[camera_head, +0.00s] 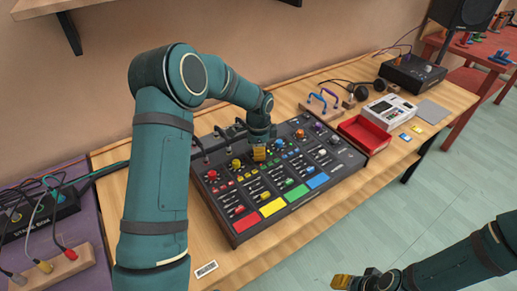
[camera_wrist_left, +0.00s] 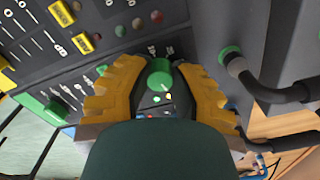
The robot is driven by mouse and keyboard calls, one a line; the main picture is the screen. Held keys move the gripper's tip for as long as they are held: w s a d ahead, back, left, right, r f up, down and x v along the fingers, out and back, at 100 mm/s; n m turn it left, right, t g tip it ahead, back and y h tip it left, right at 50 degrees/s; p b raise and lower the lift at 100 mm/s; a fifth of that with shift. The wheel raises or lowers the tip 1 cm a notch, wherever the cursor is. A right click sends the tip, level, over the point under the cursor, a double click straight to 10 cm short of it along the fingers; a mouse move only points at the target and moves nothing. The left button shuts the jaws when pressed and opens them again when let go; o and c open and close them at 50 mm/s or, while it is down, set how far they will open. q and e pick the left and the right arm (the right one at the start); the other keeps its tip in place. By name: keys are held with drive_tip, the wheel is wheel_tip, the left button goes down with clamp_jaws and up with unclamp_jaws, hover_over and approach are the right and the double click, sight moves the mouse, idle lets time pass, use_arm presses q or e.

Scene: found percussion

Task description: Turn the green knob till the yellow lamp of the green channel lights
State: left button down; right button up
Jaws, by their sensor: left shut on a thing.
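The mixing console (camera_head: 233,220) lies on the wooden table. My left gripper (camera_head: 259,153) is over the console's knob rows. In the left wrist view its yellow fingers (camera_wrist_left: 160,80) stand on both sides of the green knob (camera_wrist_left: 159,75) and are shut on it. The knob has a pale pointer line. Small round lamps (camera_wrist_left: 168,97) show just below the knob in that view; one looks yellowish, but whether it is lit I cannot tell. In the head view my gripper hides the green knob. My right gripper (camera_head: 355,281) is at the bottom edge, away from the table, its opening unclear.
Cables plug into the console's back edge; a green-ringed plug (camera_wrist_left: 231,57) is close to my left fingers. A red tray (camera_head: 365,134), a white device (camera_head: 389,111) and headphones (camera_head: 352,88) lie to the right. A purple table (camera_head: 88,224) with cables is at the left.

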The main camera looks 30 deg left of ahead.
use_arm(q)
drive_tip(key=shift+m+p, duration=0.3)
drive_tip(key=shift+m, duration=0.5)
drive_tip(key=c, duration=0.8)
unclamp_jaws()
drive_tip(key=shift+o, duration=0.2)
wheel_tip(320, 180, up, 12)
